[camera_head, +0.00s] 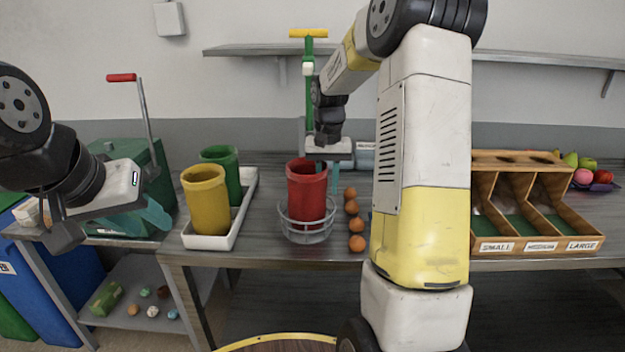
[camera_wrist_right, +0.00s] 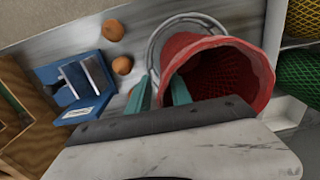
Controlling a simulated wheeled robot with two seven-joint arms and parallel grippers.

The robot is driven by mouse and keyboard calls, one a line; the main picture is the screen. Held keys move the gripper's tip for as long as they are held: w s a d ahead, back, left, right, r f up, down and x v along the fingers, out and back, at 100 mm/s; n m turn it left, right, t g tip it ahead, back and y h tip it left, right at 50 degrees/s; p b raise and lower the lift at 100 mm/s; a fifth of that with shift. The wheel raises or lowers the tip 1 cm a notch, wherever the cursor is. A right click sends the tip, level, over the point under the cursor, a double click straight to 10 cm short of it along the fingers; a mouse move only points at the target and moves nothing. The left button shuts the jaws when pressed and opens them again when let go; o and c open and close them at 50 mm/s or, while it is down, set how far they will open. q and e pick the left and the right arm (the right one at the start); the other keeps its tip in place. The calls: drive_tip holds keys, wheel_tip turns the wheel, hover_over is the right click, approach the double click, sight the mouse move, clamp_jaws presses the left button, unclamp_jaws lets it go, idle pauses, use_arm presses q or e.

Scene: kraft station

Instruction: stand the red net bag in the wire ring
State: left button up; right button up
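The red net bag (camera_head: 307,190) stands upright in the head view, its lower part inside the grey wire ring (camera_head: 306,237) on the table. The bag's open mouth (camera_wrist_right: 262,72) faces the camera in the right wrist view, with the ring's wire (camera_wrist_right: 186,20) curving around it. My right gripper (camera_wrist_right: 160,84) is at the bag's rim: one teal finger is outside the wall and the other is inside the mouth, with a gap between them. In the head view it is above the bag's right side (camera_head: 332,172). My left gripper (camera_head: 142,220) is open and empty at the left.
A white tray (camera_head: 222,241) left of the ring holds a yellow net bag (camera_head: 206,200) and a green one (camera_head: 221,168). Several orange-brown round items (camera_head: 356,243) line the table right of the ring. A wooden sorting bin (camera_head: 540,247) stands at the right. A blue device (camera_wrist_right: 72,84) is nearby.

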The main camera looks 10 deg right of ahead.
drive_tip(key=shift+r, duration=0.15)
wheel_tip(320, 180, up, 12)
drive_tip(key=s+a+r+n+t, duration=0.2)
drive_tip(key=s+a+r+t, duration=0.15)
drive_tip(key=s, duration=0.75)
drive_tip(key=s+a+f+n+t+y, duration=0.1)
drive_tip(key=s+a, duration=0.1)
drive_tip(key=s, duration=0.5)
drive_tip(key=s+a+f+t+y, duration=0.1)
drive_tip(key=s+a+f, duration=0.1)
drive_tip(key=s, duration=0.4)
drive_tip(key=shift+s+a+n+t, duration=0.2)
drive_tip(key=shift+s+n+t, duration=0.15)
drive_tip(key=shift+s+n, duration=0.05)
